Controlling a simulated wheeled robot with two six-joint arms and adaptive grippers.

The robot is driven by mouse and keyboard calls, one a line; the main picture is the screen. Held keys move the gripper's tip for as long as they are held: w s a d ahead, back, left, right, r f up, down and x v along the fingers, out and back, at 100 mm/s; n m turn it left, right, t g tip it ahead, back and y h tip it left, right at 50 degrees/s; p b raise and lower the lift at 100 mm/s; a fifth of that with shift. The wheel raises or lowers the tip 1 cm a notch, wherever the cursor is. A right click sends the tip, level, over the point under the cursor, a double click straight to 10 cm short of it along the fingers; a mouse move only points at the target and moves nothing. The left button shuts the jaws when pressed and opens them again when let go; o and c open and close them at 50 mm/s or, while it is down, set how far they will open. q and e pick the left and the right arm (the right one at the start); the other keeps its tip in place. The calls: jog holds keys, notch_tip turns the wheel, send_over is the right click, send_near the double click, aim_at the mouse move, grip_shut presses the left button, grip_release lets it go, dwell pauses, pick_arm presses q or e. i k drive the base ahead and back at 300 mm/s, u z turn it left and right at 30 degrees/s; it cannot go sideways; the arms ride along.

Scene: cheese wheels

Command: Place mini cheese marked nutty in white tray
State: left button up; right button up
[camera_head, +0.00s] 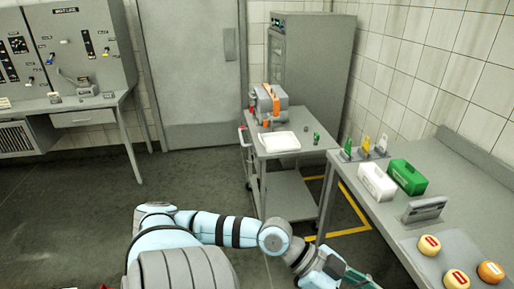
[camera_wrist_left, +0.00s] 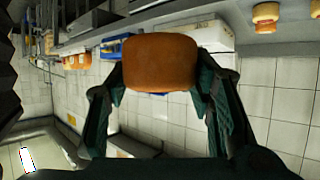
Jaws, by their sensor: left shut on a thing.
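My left gripper (camera_wrist_left: 160,85) is shut on an orange-brown mini cheese (camera_wrist_left: 160,62), its two dark green fingers on either side of it. No label shows on the side of this cheese that I see. In the head view the left gripper (camera_head: 345,279) is at the bottom edge, left of the counter, partly cut off; the held cheese is out of sight there. A shallow white tray (camera_head: 280,142) lies on the grey cart, well beyond the gripper. My right gripper is not in view.
The grey cart (camera_head: 318,152) also carries a grey-orange machine (camera_head: 268,103) and a small green item. The counter at right holds a white box (camera_head: 377,181), a green box (camera_head: 408,177), a metal stand (camera_head: 424,209) and other cheeses (camera_head: 429,245). Floor before the cart is clear.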

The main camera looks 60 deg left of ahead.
aim_at(287, 146)
jog(key=z, duration=0.05)
jog(key=k, duration=0.45)
jog(key=u, duration=1.85)
jog(key=i, duration=1.95)
jog(key=z, duration=0.7)
jog(key=i, duration=0.55)
jog(key=z, duration=0.45)
